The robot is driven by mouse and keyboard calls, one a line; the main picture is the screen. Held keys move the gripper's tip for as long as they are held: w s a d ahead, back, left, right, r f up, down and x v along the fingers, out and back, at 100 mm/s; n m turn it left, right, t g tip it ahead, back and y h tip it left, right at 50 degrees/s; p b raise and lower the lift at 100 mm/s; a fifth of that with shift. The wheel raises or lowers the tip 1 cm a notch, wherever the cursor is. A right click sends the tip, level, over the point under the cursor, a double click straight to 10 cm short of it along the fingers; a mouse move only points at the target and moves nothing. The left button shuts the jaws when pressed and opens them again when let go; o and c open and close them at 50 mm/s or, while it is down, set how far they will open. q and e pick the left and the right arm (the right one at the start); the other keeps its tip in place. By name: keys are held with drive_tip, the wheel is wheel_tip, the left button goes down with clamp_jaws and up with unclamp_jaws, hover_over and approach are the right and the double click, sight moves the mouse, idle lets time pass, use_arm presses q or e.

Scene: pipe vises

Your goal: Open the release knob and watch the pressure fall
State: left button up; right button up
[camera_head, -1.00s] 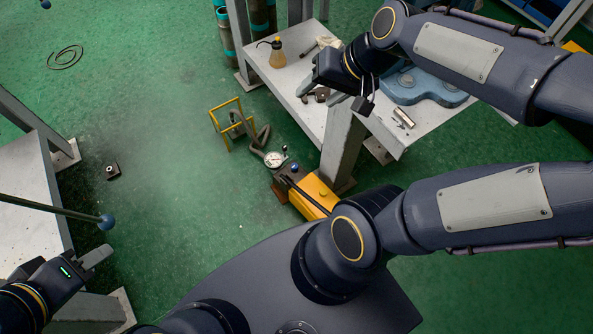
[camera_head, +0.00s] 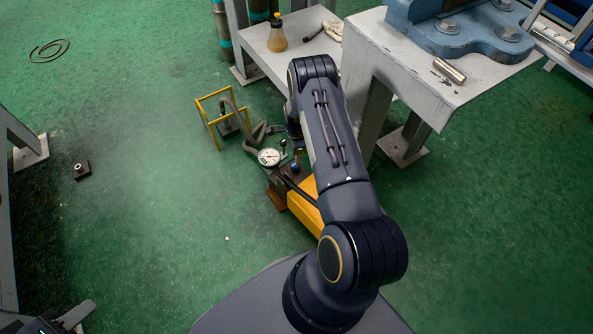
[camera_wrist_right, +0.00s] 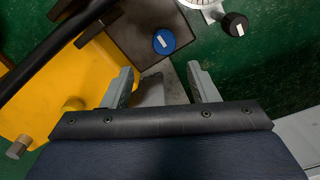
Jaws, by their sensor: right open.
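The yellow hand pump (camera_head: 304,203) stands on the floor, with a white dial gauge (camera_head: 269,157) beside its dark block. A blue knob with a white mark (camera_wrist_right: 164,41) is on the block. A black knob with a white mark (camera_wrist_right: 235,24) sits by the gauge's edge; I cannot tell which is the release knob. My right gripper (camera_wrist_right: 162,84) is open, its fingers apart, with the blue knob beyond the gap, not between them. In the head view my right arm hides most of that hand. My left gripper (camera_head: 76,314) shows partly at the bottom left, away from the pump.
A black pump handle (camera_wrist_right: 50,50) crosses the yellow body. A hose (camera_head: 236,115) and a yellow frame (camera_head: 208,122) stand left of the gauge. A bench (camera_head: 385,45) with a blue vise (camera_head: 458,35) is at the right. The floor at left is mostly clear.

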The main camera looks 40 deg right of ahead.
sight(296, 165)
wheel_tip(296, 165, down, 8)
drive_tip(key=b, duration=0.2)
drive_tip(key=shift+s+f+b, duration=0.1)
drive_tip(key=shift+f+b, duration=0.1)
drive_tip(key=shift+b, duration=0.2)
drive_tip(key=shift+c, duration=0.2)
